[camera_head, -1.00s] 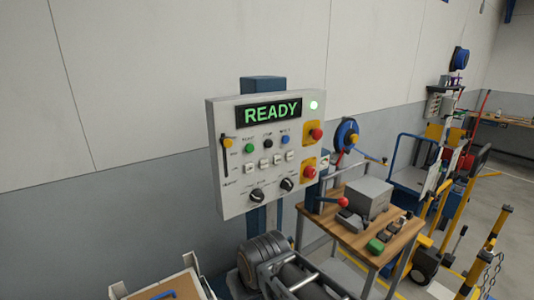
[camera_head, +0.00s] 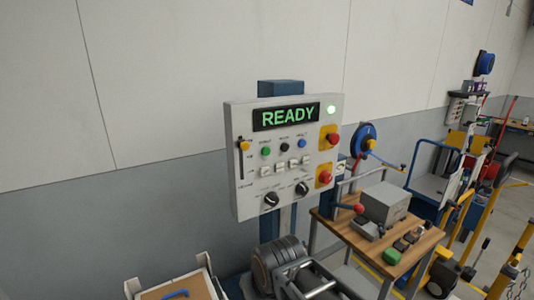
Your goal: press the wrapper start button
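The wrapper control panel (camera_head: 252,180) is a pale grey box on a blue post, left of the middle. Its display (camera_head: 287,116) reads READY in green, and a pale green lamp (camera_head: 331,110) is lit beside it. A green button (camera_head: 266,152), a black button (camera_head: 286,147) and a blue button (camera_head: 302,143) sit in a row below the display. Their labels are too small to read surely. Two red buttons on yellow plates, an upper one (camera_head: 333,140) and a lower one (camera_head: 325,178), are at the right edge. My gripper is not in view.
Below the buttons are several white switches and two black knobs (camera_head: 271,199); a yellow-tipped slider (camera_head: 244,146) is at left. Dark grey cylindrical parts (camera_head: 282,262) stand below the panel. A wooden workbench (camera_head: 372,245) with a grey box (camera_head: 385,204) stands to the right.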

